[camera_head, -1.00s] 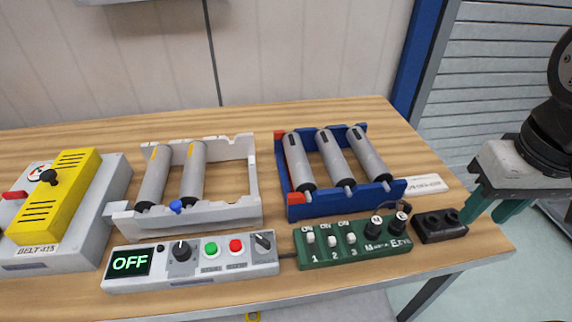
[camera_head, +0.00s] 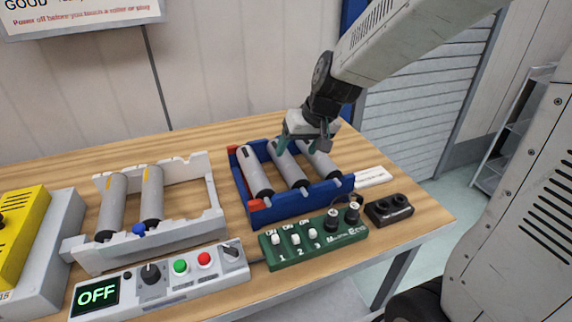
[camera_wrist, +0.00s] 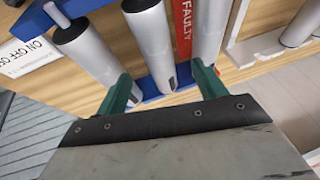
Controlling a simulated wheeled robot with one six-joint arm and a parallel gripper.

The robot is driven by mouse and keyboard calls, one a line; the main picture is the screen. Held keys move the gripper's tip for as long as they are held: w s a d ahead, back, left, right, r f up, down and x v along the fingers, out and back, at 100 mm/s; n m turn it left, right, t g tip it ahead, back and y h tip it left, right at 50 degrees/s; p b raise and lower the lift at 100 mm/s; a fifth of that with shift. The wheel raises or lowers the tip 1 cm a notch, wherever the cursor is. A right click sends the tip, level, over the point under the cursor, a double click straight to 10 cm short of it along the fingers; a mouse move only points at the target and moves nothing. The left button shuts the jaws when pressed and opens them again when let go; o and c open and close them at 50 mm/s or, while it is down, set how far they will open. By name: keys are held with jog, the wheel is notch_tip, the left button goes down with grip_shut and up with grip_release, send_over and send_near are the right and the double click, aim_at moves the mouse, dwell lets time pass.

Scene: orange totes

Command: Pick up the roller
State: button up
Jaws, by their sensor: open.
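Several grey rollers are in view. The blue rack (camera_head: 298,208) holds three side by side: a left roller (camera_head: 255,172), a middle roller (camera_head: 291,172) and a right roller (camera_head: 325,166). My gripper (camera_head: 300,147) is open over the far part of this rack. In the wrist view my gripper's green fingers (camera_wrist: 161,74) stand on either side of one roller (camera_wrist: 150,42), near its end by the blue rack bar (camera_wrist: 178,86). Whether the fingers touch it I cannot tell. The white rack (camera_head: 150,245) holds two rollers with yellow marks (camera_head: 112,205).
A red strip reading FAULTY (camera_wrist: 183,28) lies beside the roller in the wrist view. A control box reading OFF (camera_head: 160,285), a green switch box (camera_head: 310,240) and a black block (camera_head: 389,209) line the table's front. A yellow machine (camera_head: 22,225) stands at left.

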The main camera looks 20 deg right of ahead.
aim_at(290, 159)
jog(key=x, duration=0.4)
jog(key=w+x, duration=0.1)
jog(key=x, duration=0.3)
jog(key=shift+d, duration=0.2)
jog(key=c, duration=1.3)
